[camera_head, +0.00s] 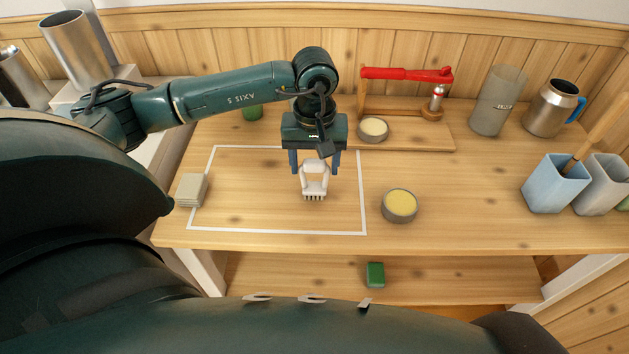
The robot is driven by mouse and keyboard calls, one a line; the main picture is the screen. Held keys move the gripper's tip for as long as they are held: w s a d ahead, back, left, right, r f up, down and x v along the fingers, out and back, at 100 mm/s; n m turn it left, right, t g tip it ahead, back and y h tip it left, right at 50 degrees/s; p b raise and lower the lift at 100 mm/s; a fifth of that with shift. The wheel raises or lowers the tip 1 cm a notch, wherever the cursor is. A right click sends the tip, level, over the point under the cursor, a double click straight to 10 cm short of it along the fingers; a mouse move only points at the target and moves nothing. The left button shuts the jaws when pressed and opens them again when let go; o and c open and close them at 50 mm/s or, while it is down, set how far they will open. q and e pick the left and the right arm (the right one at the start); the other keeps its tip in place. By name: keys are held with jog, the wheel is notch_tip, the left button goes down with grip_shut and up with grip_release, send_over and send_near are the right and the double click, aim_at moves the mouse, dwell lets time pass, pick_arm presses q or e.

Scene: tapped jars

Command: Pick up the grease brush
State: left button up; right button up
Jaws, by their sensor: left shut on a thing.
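The grease brush (314,184) is a small white brush with a looped handle and short bristles pointing down. It is upright inside the white-outlined rectangle (255,232) on the wooden table, as seen from the head. My left gripper (315,168) points down over it, with its blue fingers on either side, and is shut on the brush's upper part. I cannot tell whether the bristles touch the table or hang just above it. My right gripper is not in view.
A round tin with yellow contents (400,205) stands right of the rectangle. A second tin (373,130) sits by a red-levered press (405,75). Beige pads (192,190) lie left. Blue cup (555,185), frosted jar (497,100) and metal jug (553,108) stand right. A green block (375,274) lies on the lower shelf.

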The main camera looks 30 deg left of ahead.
pick_arm(q)
jog(key=c, duration=0.7)
